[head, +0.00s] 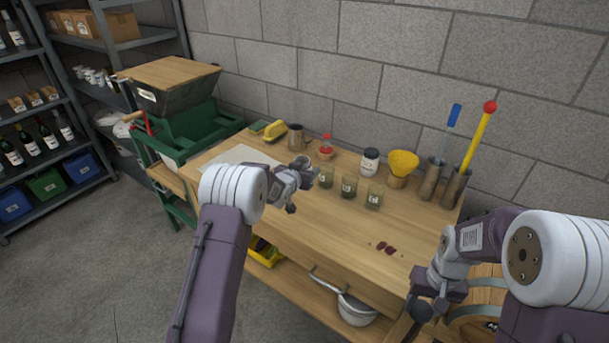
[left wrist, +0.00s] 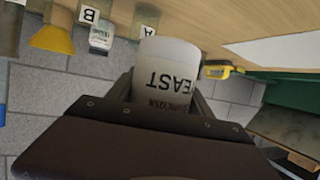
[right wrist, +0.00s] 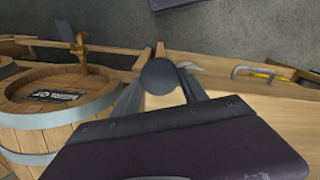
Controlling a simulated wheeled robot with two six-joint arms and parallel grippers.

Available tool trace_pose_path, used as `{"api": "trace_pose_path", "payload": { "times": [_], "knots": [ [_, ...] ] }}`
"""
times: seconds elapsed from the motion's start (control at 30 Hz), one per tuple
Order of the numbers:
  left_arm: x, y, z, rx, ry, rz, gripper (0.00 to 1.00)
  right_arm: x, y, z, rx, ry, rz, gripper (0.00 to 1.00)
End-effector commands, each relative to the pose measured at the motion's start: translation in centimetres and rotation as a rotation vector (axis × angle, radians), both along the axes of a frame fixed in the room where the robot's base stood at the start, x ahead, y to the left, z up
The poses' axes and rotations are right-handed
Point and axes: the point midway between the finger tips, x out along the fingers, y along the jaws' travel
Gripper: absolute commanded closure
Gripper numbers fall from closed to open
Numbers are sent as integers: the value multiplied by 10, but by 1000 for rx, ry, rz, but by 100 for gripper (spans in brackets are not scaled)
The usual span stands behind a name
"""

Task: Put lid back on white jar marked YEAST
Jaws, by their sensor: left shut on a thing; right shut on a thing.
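The white jar marked YEAST (left wrist: 166,75) is between the jaws of my left gripper (left wrist: 165,92), its lettering upside down in the left wrist view. My right gripper (right wrist: 158,88) is shut on a dark round lid (right wrist: 159,76), seen face-on in the right wrist view. In the head view my right gripper (head: 424,305) is off the table's front right, well apart from the left one. The jar's mouth is not clearly visible.
The wooden table (head: 330,229) holds several labelled glass beakers (head: 348,186), another dark-capped jar (head: 370,160), a yellow funnel (head: 403,163) and metal cups with tools (head: 432,180). Dark red spots (head: 387,248) lie front right. A wooden barrel (right wrist: 58,110) stands near my right gripper. The table's front middle is clear.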

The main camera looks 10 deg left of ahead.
Motion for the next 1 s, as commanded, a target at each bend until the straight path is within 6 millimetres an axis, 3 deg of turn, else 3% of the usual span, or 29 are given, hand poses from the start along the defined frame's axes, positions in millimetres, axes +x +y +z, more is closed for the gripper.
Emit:
{"api": "trace_pose_path", "payload": {
  "times": [0.17,0.2,0.4,0.67,1.0],
  "knots": [
    [0,0,1,0,-2,0,100,0,0,0,0,0,0,86],
    [0,0,1,0,-2,0,43,0,0,0,0,0,0,86],
    [0,0,0,0,-2,0,99,0,0,0,0,0,0,86],
    [0,0,-12,-2,1,1,100,0,0,-1,0,0,0,86],
    [0,0,-76,-1,1,-1,100,0,0,-2,0,0,0,86]
  ]
}}
